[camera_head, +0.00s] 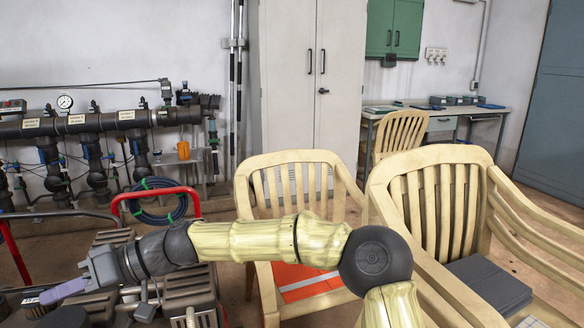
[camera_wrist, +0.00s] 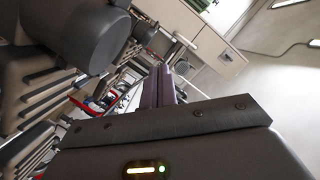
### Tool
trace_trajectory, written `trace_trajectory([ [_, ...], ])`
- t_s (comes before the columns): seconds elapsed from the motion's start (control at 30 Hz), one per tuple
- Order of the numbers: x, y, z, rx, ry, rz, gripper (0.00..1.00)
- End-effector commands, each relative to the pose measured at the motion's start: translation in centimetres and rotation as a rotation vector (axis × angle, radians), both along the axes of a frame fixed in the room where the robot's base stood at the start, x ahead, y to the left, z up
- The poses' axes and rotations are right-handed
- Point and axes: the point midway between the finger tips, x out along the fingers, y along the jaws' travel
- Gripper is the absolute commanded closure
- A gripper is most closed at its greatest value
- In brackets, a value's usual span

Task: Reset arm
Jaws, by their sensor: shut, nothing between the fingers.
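My gripper (camera_head: 62,291) is at the lower left of the head view, with its purple fingers pointing left and slightly down. My arm stretches from the lower right across the picture to it. In the wrist view the purple fingers of my gripper (camera_wrist: 165,84) lie together, shut with nothing between them. In the head view the gripper is in front of or above a dark machine with a red tube frame (camera_head: 160,192). I cannot tell the gap between them.
Two cream slatted chairs (camera_head: 296,156) and (camera_head: 430,157) stand at the middle and right, behind my arm. A dark pipe manifold (camera_head: 75,124) runs along the left wall. A coiled blue hose (camera_head: 158,215) hangs below it. A pale cabinet (camera_head: 290,95) and a desk (camera_head: 440,124) stand behind.

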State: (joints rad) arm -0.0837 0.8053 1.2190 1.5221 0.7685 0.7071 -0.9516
Motion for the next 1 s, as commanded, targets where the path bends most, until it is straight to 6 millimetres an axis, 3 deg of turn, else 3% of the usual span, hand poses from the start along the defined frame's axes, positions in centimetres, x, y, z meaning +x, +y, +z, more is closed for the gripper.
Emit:
trace_trajectory([
  [0.17, -0.8, -0.4, 0.3, -0.101, -0.024, 0.004, 1.0],
  [0.37, -1.2, -2.2, -0.3, -0.352, -0.071, -0.043, 1.0],
  [0.57, 2.0, -7.3, -6.5, -0.589, -0.114, -0.203, 1.0],
  [0.77, 5.7, -14.8, -12.3, -0.786, -0.143, -0.393, 1.0],
  [1.0, 8.5, -26.9, -17.4, -1.013, -0.141, -0.66, 1.0],
])
